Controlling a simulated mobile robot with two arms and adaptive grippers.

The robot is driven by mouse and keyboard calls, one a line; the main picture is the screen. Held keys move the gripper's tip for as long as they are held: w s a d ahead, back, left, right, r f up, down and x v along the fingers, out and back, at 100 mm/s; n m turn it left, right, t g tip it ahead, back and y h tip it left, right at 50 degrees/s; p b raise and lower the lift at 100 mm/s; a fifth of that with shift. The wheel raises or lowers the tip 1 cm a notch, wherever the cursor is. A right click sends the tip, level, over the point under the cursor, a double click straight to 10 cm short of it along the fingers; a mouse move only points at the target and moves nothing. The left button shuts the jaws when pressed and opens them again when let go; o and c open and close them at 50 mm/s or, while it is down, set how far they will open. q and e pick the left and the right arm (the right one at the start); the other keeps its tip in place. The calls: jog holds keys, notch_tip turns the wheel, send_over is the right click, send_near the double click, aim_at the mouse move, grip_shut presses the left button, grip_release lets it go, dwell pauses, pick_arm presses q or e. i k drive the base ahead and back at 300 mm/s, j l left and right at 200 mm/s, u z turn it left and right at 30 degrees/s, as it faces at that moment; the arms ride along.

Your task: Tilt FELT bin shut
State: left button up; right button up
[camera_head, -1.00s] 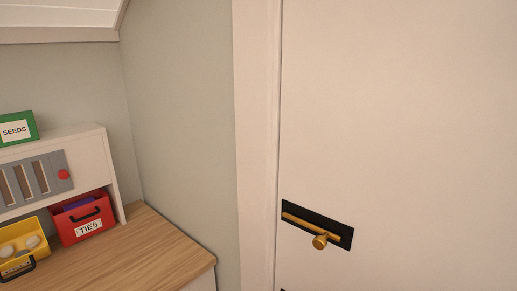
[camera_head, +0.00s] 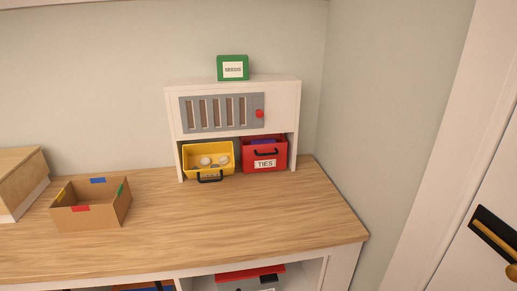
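A yellow bin (camera_head: 208,158) with a black handle sits in the left lower opening of the small white cabinet (camera_head: 285,90) on the wooden counter. It is tilted out at the top, showing several pale round items inside. Its label is too small and too covered by the handle to read. A red bin (camera_head: 279,159) labelled TIES sits beside it on the right, with something purple showing at its top. No bin in view shows a readable FELT label. Neither of my grippers is in view.
A green SEEDS box (camera_head: 233,68) stands on top of the cabinet. An open cardboard box (camera_head: 92,216) with coloured tabs and a wooden box (camera_head: 18,180) stand on the counter (camera_head: 240,225) at left. The counter's middle is clear. A door with a brass handle (camera_head: 493,236) is at right.

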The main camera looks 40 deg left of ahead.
aim_at(209, 159)
jog(key=u, duration=1.65)
jog(key=i+l+u, duration=0.25)
jog(key=l+u, duration=0.15)
jog(key=u, duration=0.15)
